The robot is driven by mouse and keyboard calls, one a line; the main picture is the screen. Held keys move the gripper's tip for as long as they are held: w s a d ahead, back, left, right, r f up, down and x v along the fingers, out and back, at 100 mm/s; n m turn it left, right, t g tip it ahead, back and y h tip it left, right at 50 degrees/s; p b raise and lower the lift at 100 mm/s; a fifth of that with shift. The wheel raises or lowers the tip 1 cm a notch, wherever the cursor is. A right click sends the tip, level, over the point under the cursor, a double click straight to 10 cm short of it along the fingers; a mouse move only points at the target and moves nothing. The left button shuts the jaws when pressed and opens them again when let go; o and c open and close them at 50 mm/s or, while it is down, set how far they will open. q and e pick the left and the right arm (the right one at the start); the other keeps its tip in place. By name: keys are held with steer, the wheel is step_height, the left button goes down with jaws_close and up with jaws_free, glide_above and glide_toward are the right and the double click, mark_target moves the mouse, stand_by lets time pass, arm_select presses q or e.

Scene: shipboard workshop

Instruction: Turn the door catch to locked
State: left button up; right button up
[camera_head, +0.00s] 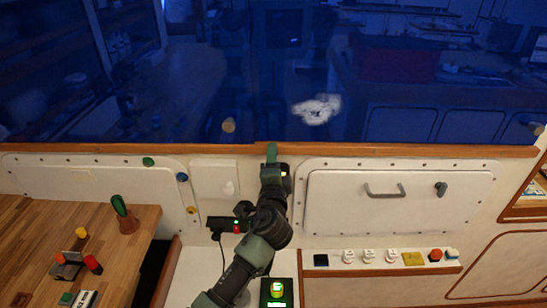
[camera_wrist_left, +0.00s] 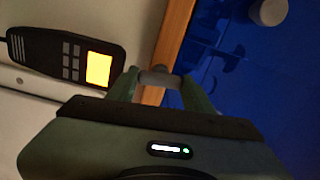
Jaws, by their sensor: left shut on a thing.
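A white door panel (camera_head: 340,215) with a grey pull handle (camera_head: 385,191) is at the right in the head view. A small dark catch (camera_head: 441,188) sits at its upper right. Its locked or unlocked position is not clear from here. My left gripper (camera_head: 272,152) is up at the wooden trim, left of the panel and well away from that catch. In the left wrist view my left gripper (camera_wrist_left: 160,85) is shut on a small grey piece (camera_wrist_left: 160,77) in front of the trim. Whether this piece is fixed there is unclear. My right gripper is not in view.
A dark handheld device (camera_wrist_left: 45,52) with a lit orange screen is on the wall beside the gripper. The wooden trim (camera_head: 400,151) runs below the blue window. A row of switches and buttons (camera_head: 368,256) lies below the panel. A wooden table (camera_head: 140,225) with small objects is at left.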

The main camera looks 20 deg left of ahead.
arm_select(q)
steer(key=shift+f+m, duration=0.1)
steer(key=shift+m, duration=0.5)
steer(key=o, duration=1.4)
steer(key=shift+s, duration=0.1)
steer(key=b+v, duration=0.2)
steer(key=v, duration=0.5)
steer(key=shift+s+d, duration=0.2)
steer(key=shift+s, duration=0.15)
